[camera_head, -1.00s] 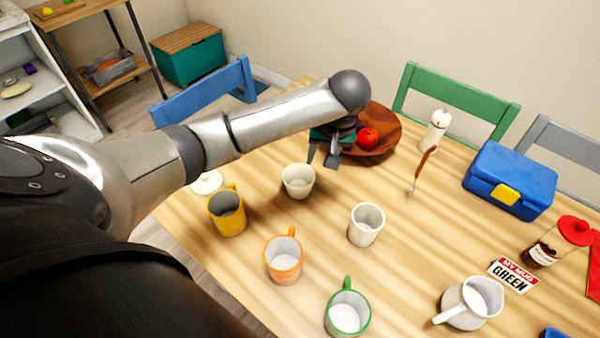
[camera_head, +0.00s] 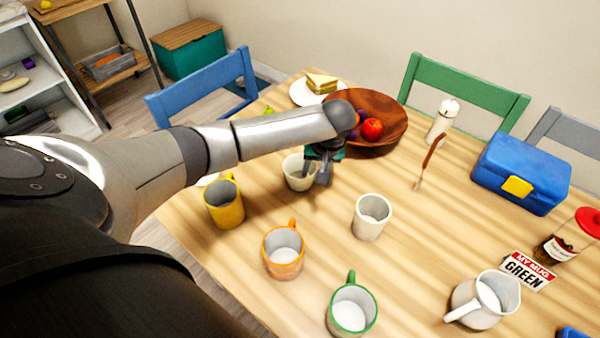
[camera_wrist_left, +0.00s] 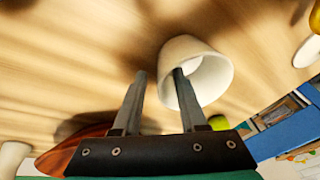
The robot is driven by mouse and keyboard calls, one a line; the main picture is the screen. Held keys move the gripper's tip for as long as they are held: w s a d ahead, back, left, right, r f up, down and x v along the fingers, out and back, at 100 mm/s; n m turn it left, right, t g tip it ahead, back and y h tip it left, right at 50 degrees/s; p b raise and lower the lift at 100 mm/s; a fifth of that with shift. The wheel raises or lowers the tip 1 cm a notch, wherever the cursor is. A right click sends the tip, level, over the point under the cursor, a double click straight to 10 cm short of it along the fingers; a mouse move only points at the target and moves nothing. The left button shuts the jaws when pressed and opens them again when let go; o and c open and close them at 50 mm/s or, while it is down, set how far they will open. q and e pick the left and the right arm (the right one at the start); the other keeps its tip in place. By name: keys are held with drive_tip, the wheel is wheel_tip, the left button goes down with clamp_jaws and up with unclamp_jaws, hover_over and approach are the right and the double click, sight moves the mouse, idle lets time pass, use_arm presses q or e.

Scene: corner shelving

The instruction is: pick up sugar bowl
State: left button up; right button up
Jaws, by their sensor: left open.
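A white handleless cup-like bowl (camera_head: 292,181), perhaps the sugar bowl, stands on the table in the head view, partly hidden by my gripper. It also shows in the left wrist view (camera_wrist_left: 178,52), its mouth facing the camera. My left gripper (camera_head: 315,178) is open and empty at the right side of this bowl. In the left wrist view, one finger of the gripper (camera_wrist_left: 159,74) overlaps the bowl's rim and the other is beside it. I cannot tell whether a finger touches the bowl or reaches inside. A second white handleless vessel (camera_head: 370,229) stands to the right.
A yellow mug (camera_head: 225,211), an orange mug (camera_head: 283,264) and a green-handled mug (camera_head: 343,320) stand nearby. A wooden fruit bowl (camera_head: 393,118) is just behind the gripper. A white pitcher (camera_head: 474,304) and blue lunchbox (camera_head: 519,173) are at right.

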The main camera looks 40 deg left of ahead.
use_arm(q)
clamp_jaws()
idle(1.4)
